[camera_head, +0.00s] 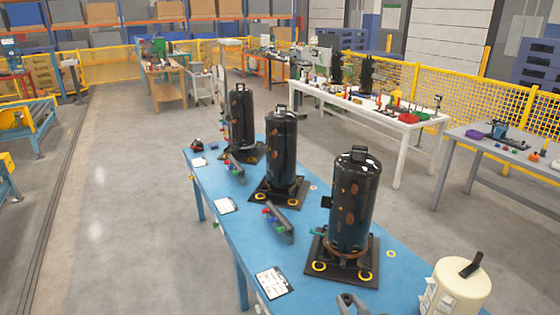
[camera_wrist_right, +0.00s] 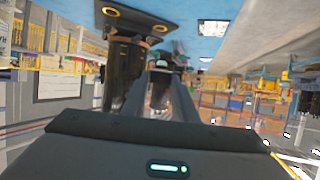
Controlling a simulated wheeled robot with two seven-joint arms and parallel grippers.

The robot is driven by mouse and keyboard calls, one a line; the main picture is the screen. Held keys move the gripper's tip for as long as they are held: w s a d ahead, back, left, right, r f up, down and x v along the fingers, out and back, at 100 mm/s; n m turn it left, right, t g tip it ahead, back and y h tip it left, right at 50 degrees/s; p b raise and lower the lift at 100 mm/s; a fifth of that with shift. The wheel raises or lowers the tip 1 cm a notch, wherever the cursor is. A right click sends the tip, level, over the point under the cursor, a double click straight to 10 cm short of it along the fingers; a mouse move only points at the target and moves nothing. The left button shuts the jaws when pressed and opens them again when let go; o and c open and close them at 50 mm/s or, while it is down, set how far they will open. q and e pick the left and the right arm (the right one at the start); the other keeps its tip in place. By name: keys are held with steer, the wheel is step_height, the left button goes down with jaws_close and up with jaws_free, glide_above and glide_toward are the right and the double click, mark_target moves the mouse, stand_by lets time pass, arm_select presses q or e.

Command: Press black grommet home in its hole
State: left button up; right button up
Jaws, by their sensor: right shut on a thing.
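My right gripper (camera_head: 351,302) shows at the bottom edge of the head view, in front of the nearest black compressor (camera_head: 354,200). In the wrist view its fingers (camera_wrist_right: 160,72) reach away from the camera and are shut on a small dark thing, too unclear to identify. The compressor stands upright on a black base plate (camera_head: 343,276), with yellow rings at its visible corners. The wrist view looks upside down and shows a plate with yellow rings (camera_wrist_right: 122,22) at the top. No loose black grommet or empty hole can be made out. My left gripper is not in view.
Two more black compressors (camera_head: 281,150) (camera_head: 240,122) stand farther back on the blue table (camera_head: 225,240). Small tool holders (camera_head: 279,225) and white sheets (camera_head: 272,283) lie along its left side. A cream body with a black handle (camera_head: 455,290) is at bottom right. The floor at left is clear.

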steer(key=shift+s+a+r+b, duration=0.15)
steer(key=shift+s+b, duration=0.1)
steer(key=shift+b, duration=0.25)
arm_select(q)
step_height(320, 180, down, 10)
steer(key=b, duration=0.8)
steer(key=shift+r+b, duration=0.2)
steer(key=shift+b, duration=0.1)
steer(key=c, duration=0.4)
arm_select(e)
steer(key=s+d+r+m+h, duration=0.1)
steer(key=s+r, duration=0.5)
steer(key=s, duration=0.4)
steer(key=shift+d+r+h, duration=0.15)
steer(key=shift+r+h, duration=0.15)
steer(key=shift+r, duration=0.05)
